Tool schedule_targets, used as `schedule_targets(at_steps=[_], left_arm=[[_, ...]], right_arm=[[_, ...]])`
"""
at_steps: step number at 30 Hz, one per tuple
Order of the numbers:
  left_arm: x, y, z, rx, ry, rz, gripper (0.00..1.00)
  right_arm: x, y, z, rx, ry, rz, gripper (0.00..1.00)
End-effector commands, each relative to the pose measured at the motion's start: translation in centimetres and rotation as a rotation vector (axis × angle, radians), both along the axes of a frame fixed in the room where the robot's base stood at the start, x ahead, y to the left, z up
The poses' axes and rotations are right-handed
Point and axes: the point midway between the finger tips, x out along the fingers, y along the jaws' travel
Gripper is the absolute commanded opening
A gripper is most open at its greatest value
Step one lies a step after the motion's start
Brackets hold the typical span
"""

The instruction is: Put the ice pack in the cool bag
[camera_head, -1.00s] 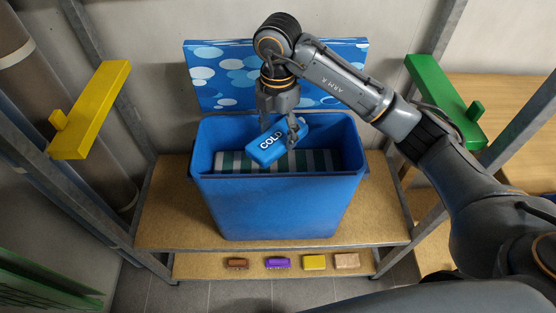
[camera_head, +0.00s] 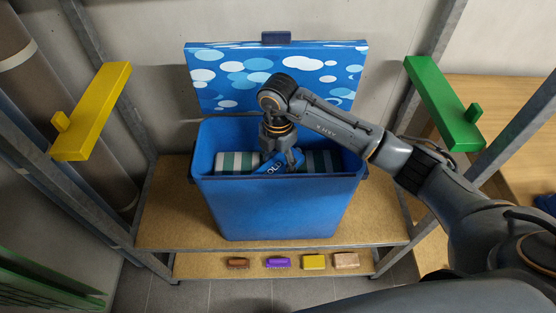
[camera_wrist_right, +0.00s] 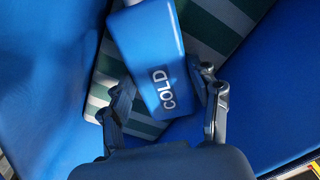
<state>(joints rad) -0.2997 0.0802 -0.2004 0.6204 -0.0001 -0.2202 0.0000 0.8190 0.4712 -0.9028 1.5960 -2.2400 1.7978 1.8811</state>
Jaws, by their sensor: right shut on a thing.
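The blue ice pack (camera_head: 270,166) with white "COLD" lettering is inside the open blue cool bag (camera_head: 278,208), partly hidden by the bag's front wall and my gripper. My right gripper (camera_head: 283,158) is shut on the ice pack and reaches down into the bag. In the right wrist view the ice pack (camera_wrist_right: 150,55) is between the two fingers of the gripper (camera_wrist_right: 165,105), tilted over a green-and-white striped thing (camera_wrist_right: 215,25) in the bag. Whether the pack touches it I cannot tell. My left gripper is not in view.
The bag's lid (camera_head: 215,75) with white and blue dots stands open at the back. The bag is on a wooden shelf (camera_head: 165,215) between metal posts. A yellow bracket (camera_head: 92,112) is at left, a green one (camera_head: 440,100) at right. Several small blocks (camera_head: 314,262) lie on the lower shelf.

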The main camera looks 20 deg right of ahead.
Motion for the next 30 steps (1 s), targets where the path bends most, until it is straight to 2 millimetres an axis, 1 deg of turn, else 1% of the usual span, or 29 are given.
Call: schedule_targets(at_steps=[3, 4, 5, 6, 7, 16, 19, 20, 23, 30], left_arm=[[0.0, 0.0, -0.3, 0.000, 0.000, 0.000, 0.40], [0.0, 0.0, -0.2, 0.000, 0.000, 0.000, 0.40], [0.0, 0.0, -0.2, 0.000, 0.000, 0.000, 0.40], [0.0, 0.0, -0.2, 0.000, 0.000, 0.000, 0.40], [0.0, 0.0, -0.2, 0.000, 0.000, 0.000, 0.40], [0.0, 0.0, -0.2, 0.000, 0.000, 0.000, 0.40], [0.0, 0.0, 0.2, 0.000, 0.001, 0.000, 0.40], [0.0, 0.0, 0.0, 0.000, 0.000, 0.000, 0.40], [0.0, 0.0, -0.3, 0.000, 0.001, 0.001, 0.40], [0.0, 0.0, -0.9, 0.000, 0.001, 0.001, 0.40]], right_arm=[[0.0, 0.0, -0.3, 0.001, -0.002, 0.000, 0.16], [0.0, 0.0, -0.3, 0.000, 0.000, 0.000, 0.66], [0.0, 0.0, -0.3, 0.000, 0.000, 0.000, 0.72], [0.0, 0.0, -0.3, 0.000, 0.000, 0.000, 0.80], [0.0, 0.0, -0.3, 0.000, 0.000, 0.000, 0.84], [0.0, 0.0, -0.2, 0.000, 0.000, -0.001, 0.84], [0.0, 0.0, 0.3, 0.000, 0.000, 0.000, 0.84], [0.1, 0.0, 0.4, 0.001, -0.002, -0.001, 0.84], [0.1, 0.0, 1.8, 0.002, -0.003, 0.000, 0.84], [0.2, 0.0, 7.0, 0.002, -0.006, 0.000, 0.84]])
